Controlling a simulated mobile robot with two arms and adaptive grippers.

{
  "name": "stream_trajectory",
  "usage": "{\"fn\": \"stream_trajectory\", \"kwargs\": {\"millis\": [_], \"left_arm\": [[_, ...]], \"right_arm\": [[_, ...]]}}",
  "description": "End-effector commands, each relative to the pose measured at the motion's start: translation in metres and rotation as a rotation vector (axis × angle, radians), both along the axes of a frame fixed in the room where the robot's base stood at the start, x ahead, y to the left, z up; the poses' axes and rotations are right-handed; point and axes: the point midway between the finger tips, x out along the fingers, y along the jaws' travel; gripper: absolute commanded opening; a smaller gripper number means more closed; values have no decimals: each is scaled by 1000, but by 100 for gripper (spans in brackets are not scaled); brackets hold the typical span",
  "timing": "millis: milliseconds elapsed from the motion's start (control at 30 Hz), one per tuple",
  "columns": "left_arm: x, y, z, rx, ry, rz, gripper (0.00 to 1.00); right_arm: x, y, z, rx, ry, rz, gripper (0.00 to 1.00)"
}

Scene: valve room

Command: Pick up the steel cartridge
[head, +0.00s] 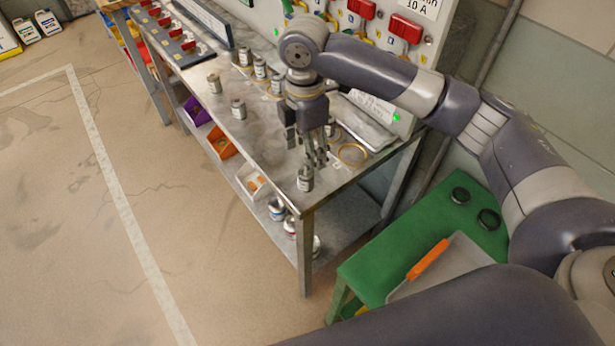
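Several small grey steel cartridges with pale labels stand upright on the metal bench. One cartridge (305,180) is at the bench's near corner. Two more, a far one (214,84) and a nearer one (238,108), stand by the left edge. Others stand in a row near the panel, including one (260,69). My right gripper (306,152) points down over the near end of the bench, just above and behind the corner cartridge. Its fingers look parted, with nothing seen between them. My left gripper is out of view.
The metal bench (262,132) has a lower shelf with purple (196,111) and orange (221,142) bins. A panel with red switches (405,28) rises behind. A green table (440,225) with a grey tray (465,262) stands at right.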

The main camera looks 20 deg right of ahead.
Motion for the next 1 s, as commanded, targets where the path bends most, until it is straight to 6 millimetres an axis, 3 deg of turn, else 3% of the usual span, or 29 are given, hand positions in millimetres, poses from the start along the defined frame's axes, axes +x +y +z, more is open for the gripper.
{"fn": "stream_trajectory", "kwargs": {"millis": [200, 467, 733, 1000], "left_arm": [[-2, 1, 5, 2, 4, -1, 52], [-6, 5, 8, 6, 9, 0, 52], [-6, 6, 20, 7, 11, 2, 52], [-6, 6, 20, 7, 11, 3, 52]], "right_arm": [[0, 0, -34, -1, 3, -1, 56], [1, -1, -56, 0, 0, -1, 56], [4, -5, -95, 0, 2, -1, 56], [5, -5, -104, -1, -2, 0, 56]]}}
